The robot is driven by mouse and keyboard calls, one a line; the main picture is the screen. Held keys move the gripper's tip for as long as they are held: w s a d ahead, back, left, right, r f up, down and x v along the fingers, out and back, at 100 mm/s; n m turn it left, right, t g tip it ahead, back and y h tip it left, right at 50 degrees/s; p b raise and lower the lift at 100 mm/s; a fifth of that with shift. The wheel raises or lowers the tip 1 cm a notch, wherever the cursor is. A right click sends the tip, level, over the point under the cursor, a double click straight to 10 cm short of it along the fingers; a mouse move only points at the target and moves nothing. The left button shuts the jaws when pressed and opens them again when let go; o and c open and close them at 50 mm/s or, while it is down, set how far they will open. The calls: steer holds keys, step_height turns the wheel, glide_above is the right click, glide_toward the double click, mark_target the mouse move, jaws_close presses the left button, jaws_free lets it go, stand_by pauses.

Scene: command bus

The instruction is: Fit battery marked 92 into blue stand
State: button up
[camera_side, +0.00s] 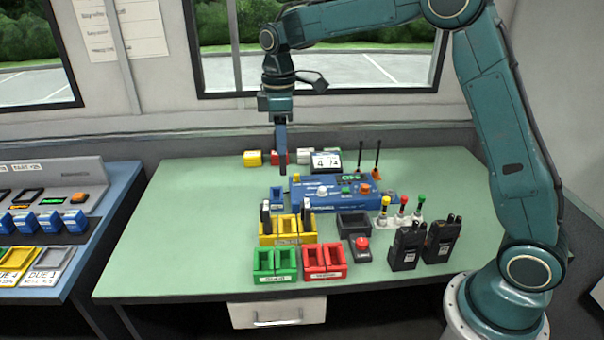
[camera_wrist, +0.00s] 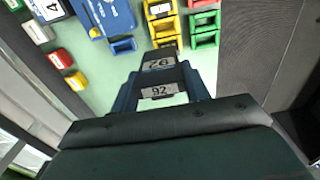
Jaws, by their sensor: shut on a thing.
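My gripper (camera_side: 281,138) points down above the green table, behind and above the small blue stand. In the wrist view my gripper (camera_wrist: 158,84) is shut on a dark battery (camera_wrist: 158,68) with "92" on its pale labels. In the side view the battery (camera_side: 283,166) hangs below the fingers, its lower end apparently above the table. The blue stand (camera_side: 276,195) is a small open holder left of the blue console, and looks empty. It also shows in the wrist view (camera_wrist: 123,45), ahead and left of the battery, apart from it.
The blue console (camera_side: 330,204) stands right of the stand. A yellow rack (camera_side: 281,239) with dark batteries is in front, then green (camera_side: 273,277) and red (camera_side: 323,275) racks. Small coloured blocks (camera_side: 253,158) and a number display (camera_side: 326,162) are at the back. The table's left is clear.

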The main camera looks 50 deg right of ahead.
steer(key=w+d+f, duration=0.7)
steer(key=w+f, duration=0.3)
steer(key=shift+f, duration=0.4)
steer(key=shift+d, duration=0.1)
steer(key=shift+f, duration=2.15)
steer(key=shift+f, duration=2.15)
stand_by(0.5)
steer(key=o, duration=1.4)
steer(key=shift+o, duration=0.2)
steer(key=shift+r, duration=0.2)
